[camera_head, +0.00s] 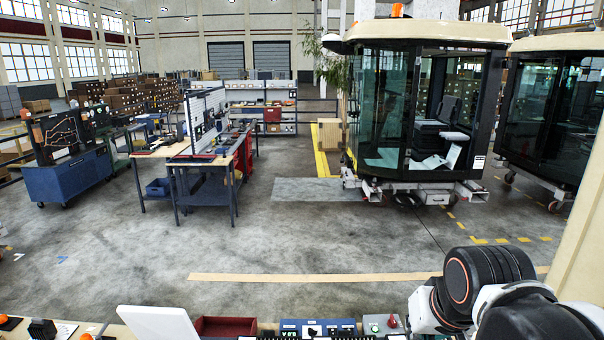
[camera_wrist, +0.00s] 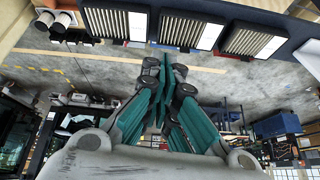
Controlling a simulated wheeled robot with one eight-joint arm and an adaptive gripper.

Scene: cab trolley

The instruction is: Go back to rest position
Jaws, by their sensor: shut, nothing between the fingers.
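My gripper (camera_wrist: 166,70) shows in the middle of the wrist view, with teal fingers and grey-black knuckles. Its fingertips are together and nothing shows between them. The wrist view is tilted over, with the workbench (camera_wrist: 85,12) along its top and the hall floor behind the fingers. In the head view my arm's black and white links fill the lower right corner. The gripper itself does not show in that view.
Along the bottom of the head view, a bench edge carries a red tray (camera_head: 225,326), a blue control box (camera_head: 318,329) and a white panel (camera_head: 158,324). A glass cab (camera_head: 385,110) stands beyond at the right. The middle floor is clear.

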